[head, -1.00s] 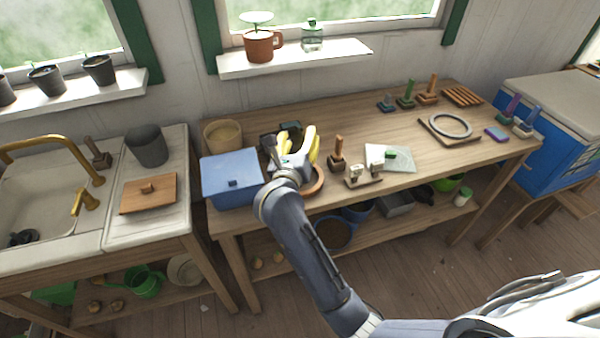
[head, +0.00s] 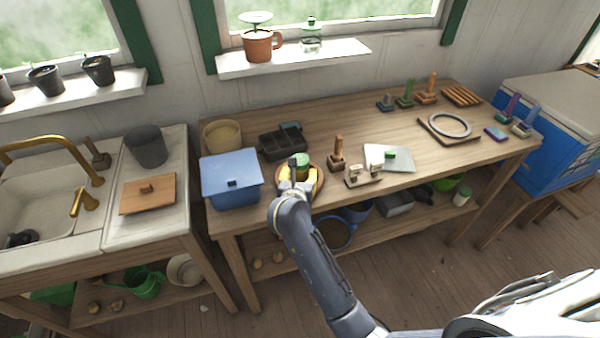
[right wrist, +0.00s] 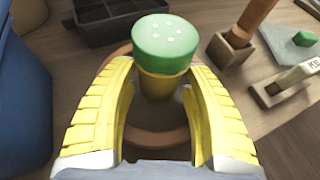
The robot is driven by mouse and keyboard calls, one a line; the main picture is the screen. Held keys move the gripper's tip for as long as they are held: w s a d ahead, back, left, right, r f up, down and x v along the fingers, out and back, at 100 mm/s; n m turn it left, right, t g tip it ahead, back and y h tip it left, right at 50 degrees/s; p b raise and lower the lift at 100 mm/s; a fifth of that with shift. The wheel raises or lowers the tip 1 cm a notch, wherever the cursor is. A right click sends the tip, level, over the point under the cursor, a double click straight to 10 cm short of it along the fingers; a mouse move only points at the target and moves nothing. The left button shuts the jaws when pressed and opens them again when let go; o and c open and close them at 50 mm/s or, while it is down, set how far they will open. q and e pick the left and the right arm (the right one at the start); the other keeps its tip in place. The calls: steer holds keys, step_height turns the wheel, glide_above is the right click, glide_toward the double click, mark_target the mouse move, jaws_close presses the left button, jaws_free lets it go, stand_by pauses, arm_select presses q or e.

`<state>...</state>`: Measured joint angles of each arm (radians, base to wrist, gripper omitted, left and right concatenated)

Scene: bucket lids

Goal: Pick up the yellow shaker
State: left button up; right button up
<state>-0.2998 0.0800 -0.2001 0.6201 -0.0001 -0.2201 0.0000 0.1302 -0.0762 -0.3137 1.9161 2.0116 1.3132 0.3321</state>
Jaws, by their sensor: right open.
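The yellow shaker (right wrist: 163,84) with a green dotted lid (right wrist: 165,42) stands upright on a round brown wooden base in the right wrist view. In the head view its green lid (head: 301,159) shows just beyond my right gripper (head: 298,182). In the right wrist view my right gripper (right wrist: 160,95) is open, with one yellow finger on each side of the shaker. The fingers look apart from it, with gaps on both sides. The shaker's lower part is dim between the fingers. My left gripper is not seen.
A blue lidded box (head: 232,182) stands close on the left. A dark divided tray (head: 283,143) lies behind. A wooden-handled stamp (head: 337,156), a small stand (head: 363,177) and a pale plate (head: 391,161) lie to the right. The middle of the bench is clear.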

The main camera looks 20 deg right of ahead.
steer(key=shift+x, duration=0.85)
steer(key=shift+o, duration=0.2)
steer(key=c, duration=0.9)
steer(key=shift+c, duration=0.2)
